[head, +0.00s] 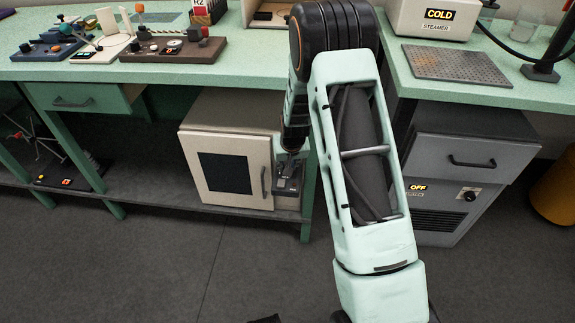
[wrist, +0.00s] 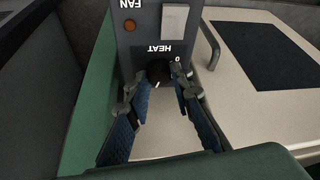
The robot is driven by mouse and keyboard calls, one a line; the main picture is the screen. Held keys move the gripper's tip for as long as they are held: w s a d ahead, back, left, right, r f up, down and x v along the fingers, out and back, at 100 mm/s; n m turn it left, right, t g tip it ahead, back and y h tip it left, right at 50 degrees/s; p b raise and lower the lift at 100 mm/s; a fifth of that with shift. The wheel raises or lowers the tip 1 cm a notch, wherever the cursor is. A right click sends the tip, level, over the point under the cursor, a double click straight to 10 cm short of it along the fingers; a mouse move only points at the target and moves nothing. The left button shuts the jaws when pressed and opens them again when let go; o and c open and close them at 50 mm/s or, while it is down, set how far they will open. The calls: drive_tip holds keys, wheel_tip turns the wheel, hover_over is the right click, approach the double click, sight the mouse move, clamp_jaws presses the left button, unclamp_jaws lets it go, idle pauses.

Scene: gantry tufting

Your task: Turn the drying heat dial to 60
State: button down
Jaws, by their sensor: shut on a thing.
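The drying cabinet (head: 207,193) is a beige box with a dark window, on the low shelf under the bench. Its grey control panel (wrist: 140,28) carries the labels FAN and HEAT, upside down in the wrist view. The black heat dial (wrist: 160,72) sits by the HEAT label, with a small pale mark on its edge. My gripper (wrist: 161,78) is shut on the dial, one finger on each side. A 0 shows beside the right fingertip; other scale numbers are hidden or unreadable. In the head view my arm hides most of the panel.
An orange-brown lamp (wrist: 130,25) sits by FAN on the panel. The cabinet's door handle (wrist: 210,45) stands out close to my right finger. A green bench leg (head: 308,200) rises beside the panel. A grey drawer unit (head: 440,215) marked OFF stands at right.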

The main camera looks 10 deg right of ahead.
drive_tip(key=c, duration=1.7)
unclamp_jaws()
drive_tip(key=v, duration=1.2)
drive_tip(key=shift+r, duration=0.1)
